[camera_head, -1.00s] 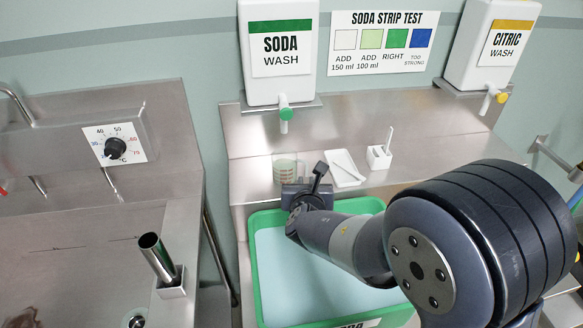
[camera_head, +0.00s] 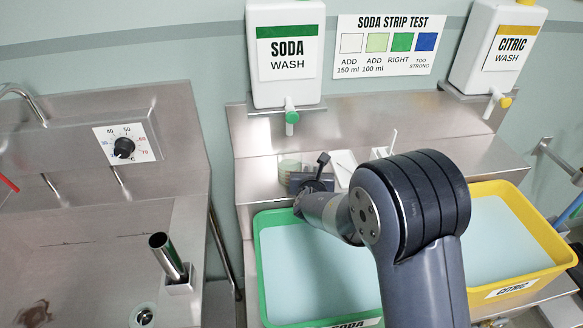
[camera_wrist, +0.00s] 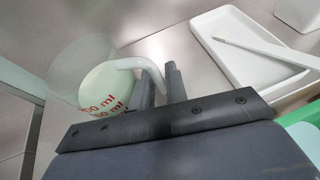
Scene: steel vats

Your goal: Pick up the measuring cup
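The measuring cup (camera_head: 288,166) stands on the steel ledge behind the green tub, partly hidden by my gripper (camera_head: 312,182). In the wrist view the cup (camera_wrist: 103,88) is clear, with pale green inside, red ml marks and a white curved handle. My gripper (camera_wrist: 162,85) is at the handle, with its two dark fingers a small gap apart. The handle's end runs down between the fingers. I cannot tell whether they press on it.
A white tray (camera_wrist: 222,55) with a white stick lies right of the gripper. The green soda tub (camera_head: 262,290) is in front, and the yellow citric tub (camera_head: 553,243) is to the right. Soda (camera_head: 286,85) and citric (camera_head: 497,75) dispensers hang above. A steel vat stands left.

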